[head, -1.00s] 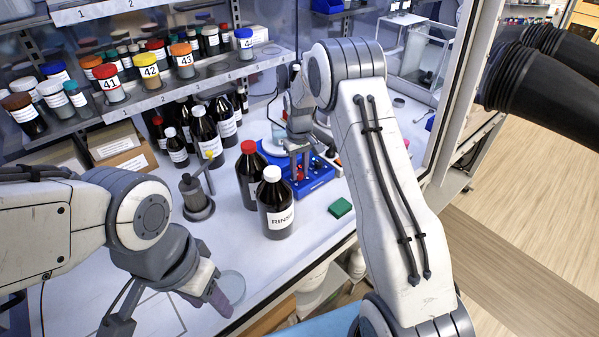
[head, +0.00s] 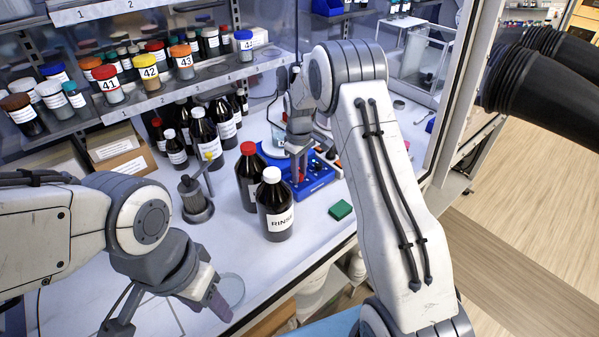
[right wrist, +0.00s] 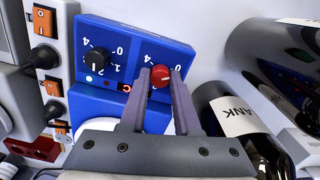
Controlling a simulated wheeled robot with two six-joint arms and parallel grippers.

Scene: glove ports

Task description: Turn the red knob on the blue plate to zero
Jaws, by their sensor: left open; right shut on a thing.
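The red knob (right wrist: 160,76) sits on the blue plate (right wrist: 125,38), beside a black knob (right wrist: 96,61) with its own dial marks. My right gripper (right wrist: 159,80) is shut on the red knob, one finger on each side. Dial figures 0 and 4 show around the red knob; I cannot tell exactly where its pointer stands. In the head view my right gripper (head: 299,172) reaches down to the blue plate (head: 320,178), largely covering the knob. My left gripper (head: 213,300) is open and empty at the lower left, over the bench by a round clear dish.
Dark bottles with red (head: 249,180) and white caps (head: 275,205) stand just left of the plate. A green block (head: 340,209) lies in front. A metal stand (head: 194,198) and shelves of jars are at left. Black glove sleeves (head: 540,80) hang at right.

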